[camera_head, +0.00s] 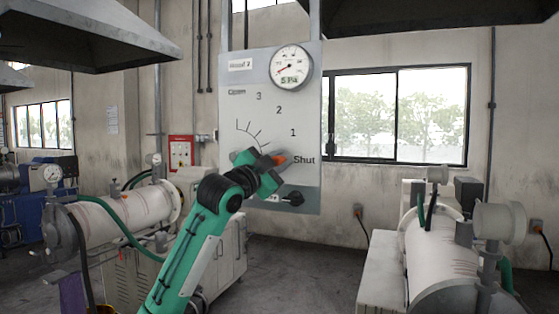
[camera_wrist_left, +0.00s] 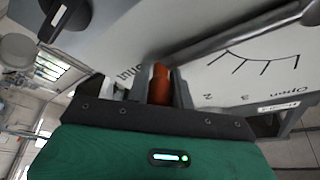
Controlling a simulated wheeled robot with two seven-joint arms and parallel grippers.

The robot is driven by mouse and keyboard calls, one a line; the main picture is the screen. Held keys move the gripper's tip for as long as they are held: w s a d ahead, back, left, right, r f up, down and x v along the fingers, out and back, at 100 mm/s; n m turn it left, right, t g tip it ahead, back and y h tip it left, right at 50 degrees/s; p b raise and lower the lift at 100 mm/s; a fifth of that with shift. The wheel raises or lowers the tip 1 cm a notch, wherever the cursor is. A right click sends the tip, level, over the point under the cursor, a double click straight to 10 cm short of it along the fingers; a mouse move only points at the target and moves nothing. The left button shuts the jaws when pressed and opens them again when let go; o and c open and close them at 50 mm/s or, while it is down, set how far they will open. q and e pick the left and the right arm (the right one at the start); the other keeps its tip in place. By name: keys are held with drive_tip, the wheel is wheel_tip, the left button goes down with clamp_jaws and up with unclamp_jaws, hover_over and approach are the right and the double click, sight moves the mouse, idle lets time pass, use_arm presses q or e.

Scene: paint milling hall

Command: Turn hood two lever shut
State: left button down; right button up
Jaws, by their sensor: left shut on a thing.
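The grey lever panel (camera_head: 309,125) hangs in the middle of the head view, marked Open at upper left, then 3, 2, 1 and Shut at lower right. Its name plate (camera_head: 241,65) is too small to read surely. The lever's orange grip (camera_head: 281,159) points right at the word Shut. My left gripper (camera_head: 271,162) is at the lever and hides most of it. In the left wrist view the orange grip (camera_wrist_left: 160,84) sits between the two fingers of my left gripper (camera_wrist_left: 160,92), which are shut on it. My right gripper is not in view.
A round gauge (camera_head: 291,67) is at the panel's top and a black knob (camera_head: 292,198) below the scale. White milling drums stand at left (camera_head: 125,212) and right (camera_head: 440,250). A dark hood (camera_head: 430,15) hangs above. Open floor (camera_head: 310,265) lies between the drums.

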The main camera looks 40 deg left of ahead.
use_arm(q)
drive_tip(key=shift+w+d+f, duration=0.1)
drive_tip(key=shift+f, duration=0.2)
drive_tip(key=c, duration=1.4)
unclamp_jaws()
drive_tip(key=shift+o, duration=0.8)
drive_tip(key=shift+r, duration=0.1)
drive_tip(key=shift+s, duration=0.2)
drive_tip(key=b+v, duration=0.7)
drive_tip(key=v, duration=0.6)
drive_tip(key=shift+s, duration=0.35)
